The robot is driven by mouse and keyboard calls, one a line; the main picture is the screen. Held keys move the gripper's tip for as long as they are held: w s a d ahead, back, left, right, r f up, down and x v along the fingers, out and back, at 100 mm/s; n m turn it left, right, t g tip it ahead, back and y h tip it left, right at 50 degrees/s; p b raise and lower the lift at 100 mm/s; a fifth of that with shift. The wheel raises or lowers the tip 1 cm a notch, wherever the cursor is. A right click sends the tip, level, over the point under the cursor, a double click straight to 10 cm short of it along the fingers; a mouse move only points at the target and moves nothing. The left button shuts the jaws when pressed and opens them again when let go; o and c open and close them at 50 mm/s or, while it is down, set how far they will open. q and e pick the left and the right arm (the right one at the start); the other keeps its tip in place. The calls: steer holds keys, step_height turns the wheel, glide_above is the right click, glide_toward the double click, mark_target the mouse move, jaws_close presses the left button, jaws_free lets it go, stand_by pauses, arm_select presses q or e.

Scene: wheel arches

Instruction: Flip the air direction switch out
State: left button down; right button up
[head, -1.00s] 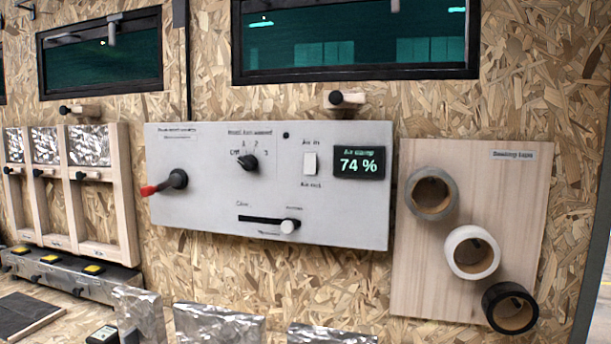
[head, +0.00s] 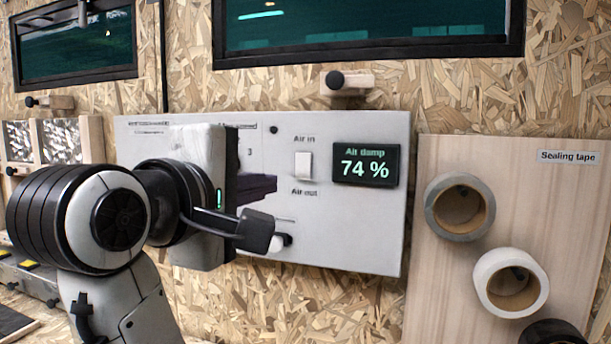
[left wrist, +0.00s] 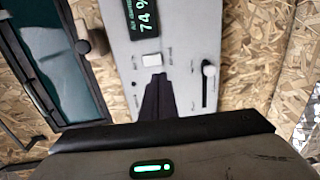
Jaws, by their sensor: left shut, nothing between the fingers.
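The air direction switch (head: 304,165) is a small white rocker on the pale control panel (head: 350,235), between the labels "Air in" above and "Air out" below. Which way it is tilted is hard to tell. It also shows in the left wrist view (left wrist: 151,59). My left gripper (head: 274,184) is shut and empty, its dark fingers pointing right, a little left of and below the switch in the head view. In the left wrist view the fingertips (left wrist: 157,76) are close to the switch, with contact not clear. My right gripper is out of view.
A display (head: 366,166) right of the switch reads "Air damp 74 %". A slider knob (left wrist: 209,70) lies below the switch, partly hidden by my arm in the head view. A wooden peg (head: 347,83) sticks out above the panel. Tape rolls (head: 459,207) hang at right.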

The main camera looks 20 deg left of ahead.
arm_select(q)
steer(key=p, duration=0.2)
glide_toward(303, 177)
steer(key=w, duration=0.6)
steer(key=shift+w+d+f, duration=0.1)
steer(key=shift+w+f, duration=0.1)
steer(key=shift+f, duration=0.2)
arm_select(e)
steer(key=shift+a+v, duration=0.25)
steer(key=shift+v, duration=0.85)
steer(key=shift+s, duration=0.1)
